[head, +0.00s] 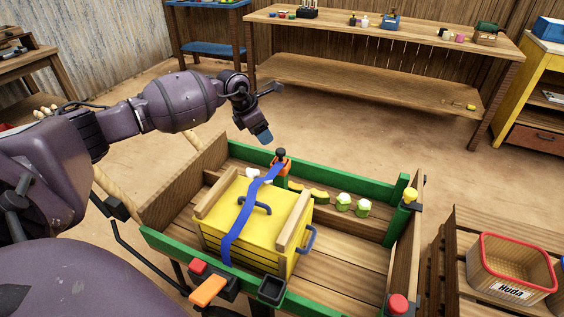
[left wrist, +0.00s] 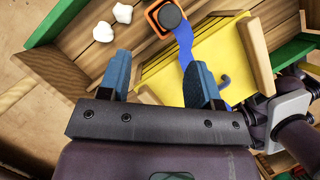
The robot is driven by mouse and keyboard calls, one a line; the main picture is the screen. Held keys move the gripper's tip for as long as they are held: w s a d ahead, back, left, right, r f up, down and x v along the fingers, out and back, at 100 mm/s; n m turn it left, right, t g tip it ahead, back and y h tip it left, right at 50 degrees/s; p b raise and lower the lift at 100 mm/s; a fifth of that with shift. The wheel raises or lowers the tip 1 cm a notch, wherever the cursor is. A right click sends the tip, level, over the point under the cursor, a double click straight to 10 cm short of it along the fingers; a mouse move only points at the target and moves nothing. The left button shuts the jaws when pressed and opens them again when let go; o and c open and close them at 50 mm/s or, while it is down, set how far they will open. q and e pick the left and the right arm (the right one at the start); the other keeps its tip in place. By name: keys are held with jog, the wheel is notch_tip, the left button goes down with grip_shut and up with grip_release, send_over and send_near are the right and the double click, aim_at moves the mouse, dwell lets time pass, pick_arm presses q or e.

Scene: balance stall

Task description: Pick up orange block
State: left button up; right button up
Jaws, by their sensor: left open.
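An orange block (head: 208,290) sits at the front edge of the green-railed cart (head: 345,300), between a red block and a black square cup. Another orange piece with a black knob (head: 281,159) is at the cart's back rail, at the end of a blue strap; it also shows in the left wrist view (left wrist: 153,20). My right gripper is not in view.
A yellow crate (head: 265,218) with wooden bars and the blue strap (head: 241,220) over it fills the cart's left part. Pale green items (head: 343,202) lie behind it. A red-rimmed basket (head: 510,262) stands at right.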

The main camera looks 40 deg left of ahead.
aim_at(278, 154)
pick_arm(q)
jog(key=x, duration=0.4)
jog(key=b+x, duration=0.1)
jog(key=shift+w+d+f, duration=0.1)
jog(key=shift+d+f, duration=0.2)
jog(key=shift+d, duration=0.05)
jog(key=shift+d+f, duration=0.15)
jog(key=shift+f, duration=0.15)
jog(key=b+x, duration=0.1)
jog(key=x, duration=0.3)
jog(key=shift+d, duration=0.25)
jog(key=shift+r, duration=0.1)
jog(key=shift+c, duration=0.3)
